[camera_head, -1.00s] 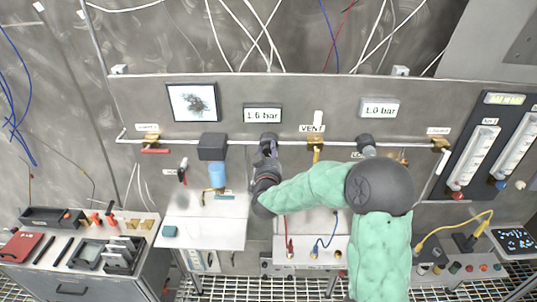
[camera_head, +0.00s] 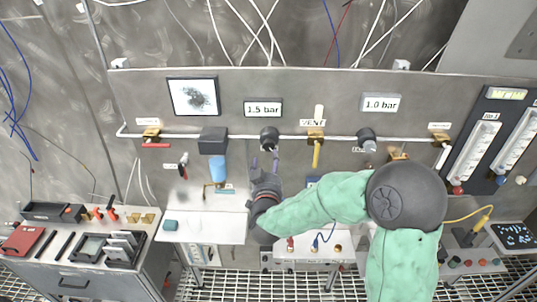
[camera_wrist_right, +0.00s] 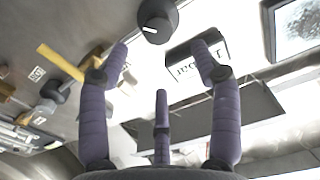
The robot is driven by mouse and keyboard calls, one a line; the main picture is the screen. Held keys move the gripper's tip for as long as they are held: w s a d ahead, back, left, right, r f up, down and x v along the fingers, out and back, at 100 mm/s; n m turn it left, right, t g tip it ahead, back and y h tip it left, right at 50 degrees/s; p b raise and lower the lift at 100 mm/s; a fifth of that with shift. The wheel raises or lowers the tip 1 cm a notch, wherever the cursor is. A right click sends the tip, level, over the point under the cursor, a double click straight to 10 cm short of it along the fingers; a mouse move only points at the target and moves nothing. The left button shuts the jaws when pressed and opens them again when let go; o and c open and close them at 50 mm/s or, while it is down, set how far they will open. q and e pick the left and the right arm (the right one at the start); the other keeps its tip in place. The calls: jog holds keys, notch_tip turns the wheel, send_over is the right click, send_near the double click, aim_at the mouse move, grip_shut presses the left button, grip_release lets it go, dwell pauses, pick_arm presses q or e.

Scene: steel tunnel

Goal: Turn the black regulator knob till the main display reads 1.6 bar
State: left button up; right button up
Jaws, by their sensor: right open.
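The black regulator knob (camera_head: 269,137) sits on the pipe below the middle display (camera_head: 263,108), which reads 1.5 bar. In the right wrist view the knob (camera_wrist_right: 157,20) shows a white pointer line and lies beyond the fingertips. My right gripper (camera_head: 265,164) is open and empty, just below the knob and apart from it. Its three purple fingers (camera_wrist_right: 161,65) are spread in the right wrist view. A second display (camera_head: 380,104) reads 1.0 bar, with another black knob (camera_head: 366,138) below it. My left gripper is not in view.
A yellow vent handle (camera_head: 316,153) hangs from the pipe right of the knob. A black box (camera_head: 212,141) and a blue cylinder (camera_head: 217,168) are to its left. A white shelf (camera_head: 205,228) juts out below. Flow meters (camera_head: 475,156) stand at the right.

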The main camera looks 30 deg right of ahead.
aim_at(269, 147)
jog(key=shift+v, duration=1.35)
jog(key=shift+n, duration=0.6)
jog(key=p+x, duration=0.5)
jog(key=x, duration=0.7)
jog(key=shift+f, duration=0.1)
jog(key=shift+s, duration=0.1)
jog(key=shift+c, duration=0.3)
jog(key=c, duration=1.1)
